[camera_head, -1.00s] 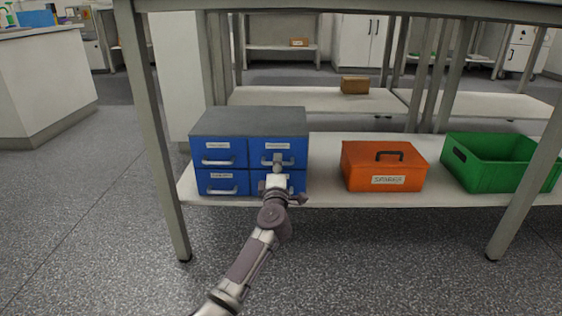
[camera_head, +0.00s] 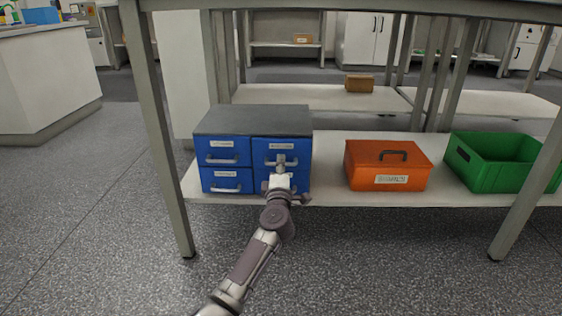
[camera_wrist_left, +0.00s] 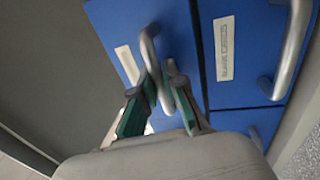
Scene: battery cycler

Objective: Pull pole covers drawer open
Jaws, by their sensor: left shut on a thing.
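A blue drawer cabinet (camera_head: 252,120) with a dark grey top stands on the lower shelf. Its drawers have white labels and metal handles; I cannot read the labels in the head view. My left gripper (camera_head: 281,166) is at the upper right drawer (camera_head: 262,150), whose front stands slightly forward. In the left wrist view, the gripper (camera_wrist_left: 162,80) is shut on that drawer's metal handle (camera_wrist_left: 149,45). My arm and the drawer hide most of the lower right drawer. My right gripper is not in view.
An orange lidded box (camera_head: 362,175) and a green open bin (camera_head: 484,176) stand to the right on the white shelf (camera_head: 328,172). Grey table legs (camera_head: 160,140) flank the shelf. The floor (camera_head: 380,255) in front is clear.

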